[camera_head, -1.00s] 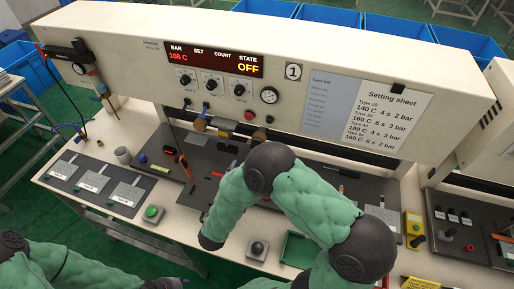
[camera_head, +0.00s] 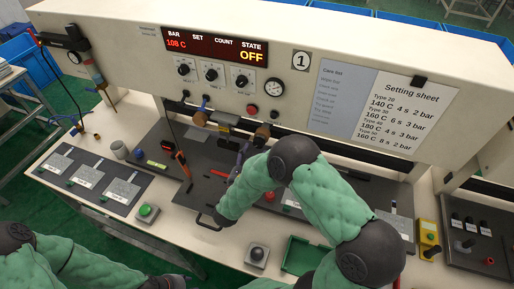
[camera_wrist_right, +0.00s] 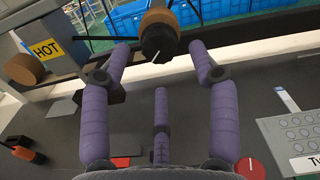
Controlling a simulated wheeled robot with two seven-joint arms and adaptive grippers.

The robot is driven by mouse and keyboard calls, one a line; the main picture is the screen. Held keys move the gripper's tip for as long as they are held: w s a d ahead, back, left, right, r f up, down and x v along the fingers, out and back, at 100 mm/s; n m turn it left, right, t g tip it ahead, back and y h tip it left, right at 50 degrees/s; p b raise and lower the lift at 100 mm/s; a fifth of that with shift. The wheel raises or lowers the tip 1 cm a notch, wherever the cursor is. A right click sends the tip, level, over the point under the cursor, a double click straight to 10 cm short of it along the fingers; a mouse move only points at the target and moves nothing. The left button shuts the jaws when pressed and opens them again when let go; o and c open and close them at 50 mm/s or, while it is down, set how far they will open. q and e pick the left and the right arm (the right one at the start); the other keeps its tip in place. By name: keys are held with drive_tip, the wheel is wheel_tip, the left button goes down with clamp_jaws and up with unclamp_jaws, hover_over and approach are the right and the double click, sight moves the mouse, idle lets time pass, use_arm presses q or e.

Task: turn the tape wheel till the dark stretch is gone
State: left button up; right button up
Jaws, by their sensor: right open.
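Two brown wheels hang under the front of the press: a left one (camera_head: 199,118) and a right one (camera_head: 262,131). In the right wrist view, the right wheel (camera_wrist_right: 157,17) has a black knob (camera_wrist_right: 156,42) with a white mark and lies ahead, beyond the fingertips. The left wheel (camera_wrist_right: 24,69) is at that view's left. My right gripper (camera_head: 240,152) is open, its purple fingers just below the right wheel in the head view. The fingers (camera_wrist_right: 158,62) are spread and empty. I cannot make out a dark stretch of tape.
A yellow HOT label (camera_wrist_right: 46,49) is beside the left wheel. A dark mat (camera_head: 190,199) with small tools lies below. A green button (camera_head: 147,211), a grey button box (camera_head: 256,254) and a green tray (camera_head: 302,256) are along the front edge.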

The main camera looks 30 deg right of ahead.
sight(258, 146)
drive_tip(key=shift+x, duration=2.05)
drive_tip(key=c, duration=1.1)
